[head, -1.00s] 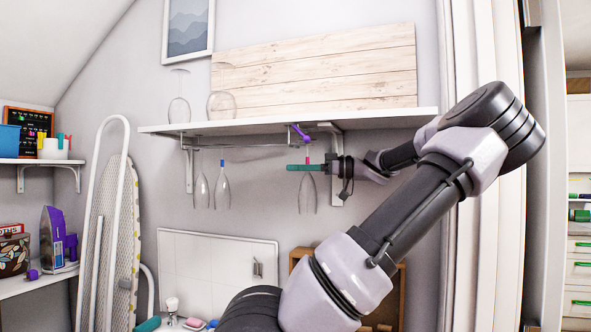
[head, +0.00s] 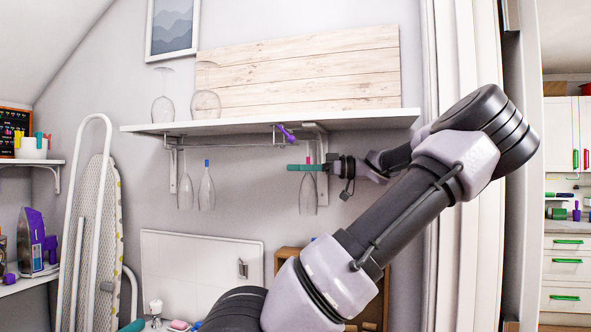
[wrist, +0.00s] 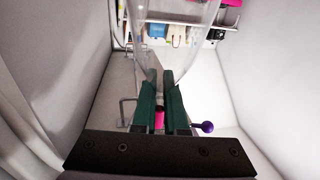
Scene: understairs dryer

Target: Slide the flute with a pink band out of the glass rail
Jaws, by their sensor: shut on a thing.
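The pink-banded flute (head: 307,198) hangs upside down, bowl low, below the right end of the white shelf. My gripper (head: 303,167), with green fingers, is shut on its stem; the pink band shows just above the fingers. In the wrist view the pink band (wrist: 158,119) shows between the fingers (wrist: 160,100), and the clear bowl extends beyond them. The metal glass rail (head: 225,146) runs under the shelf, with a purple-knobbed lever (head: 287,133) near its right end. The flute is right of the lever; whether its foot is clear of the rail is too small to tell.
A blue-banded flute (head: 206,190) and another flute (head: 185,190) hang at left on the rail. A white bracket (head: 321,170) stands just behind the held flute. Two glasses and a plank board (head: 310,75) stand on the shelf (head: 270,122). An ironing board (head: 88,230) leans at left.

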